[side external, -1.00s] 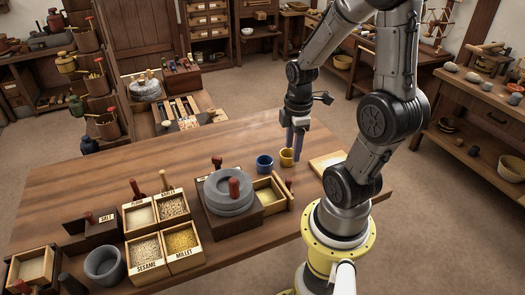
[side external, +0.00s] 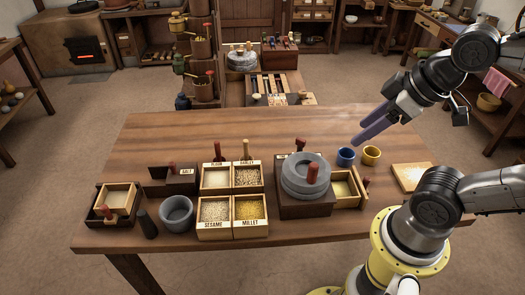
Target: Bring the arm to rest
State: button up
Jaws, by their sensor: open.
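My arm comes in from the right, its yellow base ring at the table's front right. My gripper (side external: 360,131) is raised above the back right of the table, tilted, with its two purple fingers pointing down to the left. The fingers are apart with nothing between them. The blue cup (side external: 346,157) and the yellow cup (side external: 371,155) stand side by side on the wooden table (side external: 150,145) below the gripper. Neither is held.
A grey stone quern (side external: 307,174) with an open drawer (side external: 345,188) stands left of my base. Labelled grain boxes (side external: 233,201), a salt box (side external: 170,180) and a grey mortar (side external: 177,213) stand further left. A pale board (side external: 412,177) lies right. The back left tabletop is clear.

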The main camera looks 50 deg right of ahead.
jog(key=shift+s+f+m, duration=0.25)
jog(key=shift+m, duration=0.85)
dwell(1.3)
